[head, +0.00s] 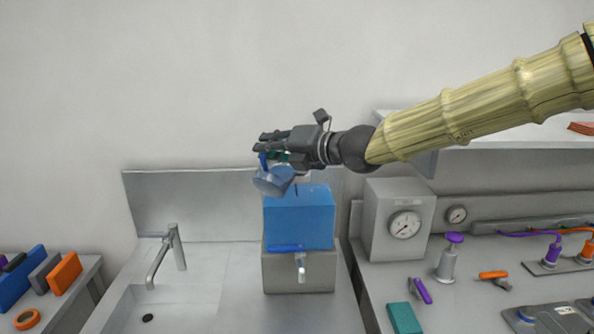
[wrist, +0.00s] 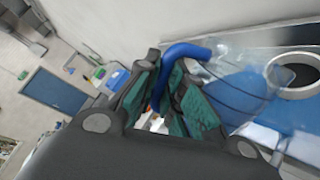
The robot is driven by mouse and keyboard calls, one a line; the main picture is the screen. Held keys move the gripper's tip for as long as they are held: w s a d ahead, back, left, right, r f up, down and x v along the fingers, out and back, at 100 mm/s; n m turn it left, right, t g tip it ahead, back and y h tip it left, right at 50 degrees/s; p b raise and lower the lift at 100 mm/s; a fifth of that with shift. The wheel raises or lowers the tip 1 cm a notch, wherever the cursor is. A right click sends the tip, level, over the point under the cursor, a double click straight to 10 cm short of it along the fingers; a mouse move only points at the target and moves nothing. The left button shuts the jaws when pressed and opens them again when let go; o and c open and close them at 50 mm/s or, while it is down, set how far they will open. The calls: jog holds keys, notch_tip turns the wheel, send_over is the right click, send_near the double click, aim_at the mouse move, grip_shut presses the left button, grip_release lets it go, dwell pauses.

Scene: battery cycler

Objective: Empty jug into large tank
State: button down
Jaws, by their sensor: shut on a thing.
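My gripper (head: 272,144) is shut on the blue handle of a clear jug (head: 273,181). In the head view the jug is tilted and hangs just above the top left of the large tank (head: 300,217). The tank is blue, sits on a grey block and has a tap at its front. In the wrist view the blue handle (wrist: 181,52) lies between the green finger pads, and the clear jug body (wrist: 235,85) extends to the right. A round dark opening with a pale rim (wrist: 296,75) shows beyond it. How much liquid the jug holds I cannot tell.
A sink with a faucet (head: 168,256) is left of the tank. A grey box with a gauge (head: 404,225) stands close on its right. A shelf (head: 480,135) is behind my arm.

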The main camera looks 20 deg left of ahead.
jog(key=shift+w+p, duration=0.2)
jog(key=shift+p, duration=0.1)
jog(key=shift+d+r, duration=0.1)
jog(key=shift+w+p, duration=0.1)
jog(key=shift+p, duration=0.35)
jog(key=shift+m, duration=0.3)
jog(key=shift+p, duration=0.3)
jog(key=shift+w, duration=0.15)
jog(key=shift+p, duration=0.35)
jog(key=shift+p, duration=0.3)
